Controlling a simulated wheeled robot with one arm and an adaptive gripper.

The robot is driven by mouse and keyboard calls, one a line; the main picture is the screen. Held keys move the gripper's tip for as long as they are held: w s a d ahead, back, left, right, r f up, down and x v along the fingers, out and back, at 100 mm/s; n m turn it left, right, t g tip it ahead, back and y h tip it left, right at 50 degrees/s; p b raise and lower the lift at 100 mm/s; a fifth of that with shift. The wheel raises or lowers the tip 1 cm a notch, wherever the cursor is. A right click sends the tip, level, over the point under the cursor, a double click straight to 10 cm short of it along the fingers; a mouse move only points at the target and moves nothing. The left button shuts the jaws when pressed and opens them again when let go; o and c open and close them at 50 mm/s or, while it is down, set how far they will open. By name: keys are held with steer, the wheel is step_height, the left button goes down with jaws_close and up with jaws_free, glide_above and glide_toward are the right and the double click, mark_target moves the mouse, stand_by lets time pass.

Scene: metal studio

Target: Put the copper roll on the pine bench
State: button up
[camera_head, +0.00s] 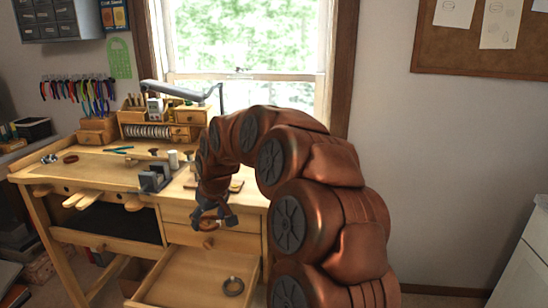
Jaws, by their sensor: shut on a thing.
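The pine bench (108,172) stands under the window at the left, with its pale wooden top partly bare. My gripper (210,221) hangs in front of the bench's front, above the open lower drawer. It is shut on a small copper-coloured thing (208,226), which looks like the copper roll and is mostly hidden by the fingers. My arm hides the right part of the bench top.
A grey metal block (154,178), a white spool (173,159) and a brown ring (70,158) are on the bench. A wooden organizer (190,116) stands at the back.

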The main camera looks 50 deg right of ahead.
steer(key=s+d+r+m+p, duration=0.1)
steer(key=s+d+r+p, duration=0.3)
steer(key=d, duration=0.4)
steer(key=s+d+r+p, duration=0.1)
steer(key=s+d+r, duration=0.3)
steer(key=s+d, duration=0.25)
steer(key=w+d+p, duration=0.1)
steer(key=w+d, duration=0.2)
steer(key=w, duration=0.1)
steer(key=w+d+f+p, duration=0.1)
steer(key=w+d+p, duration=0.1)
steer(key=w+d, duration=0.2)
steer(key=w+d+p, duration=0.2)
steer(key=w+d, duration=0.2)
steer(key=shift+w+f, duration=0.2)
steer(key=shift+w, duration=0.1)
steer(key=shift+f+p, duration=0.75)
steer(key=shift+f, duration=1)
steer(key=shift+f, duration=0.15)
steer(key=o, duration=1.2)
steer(key=shift+c, duration=0.2)
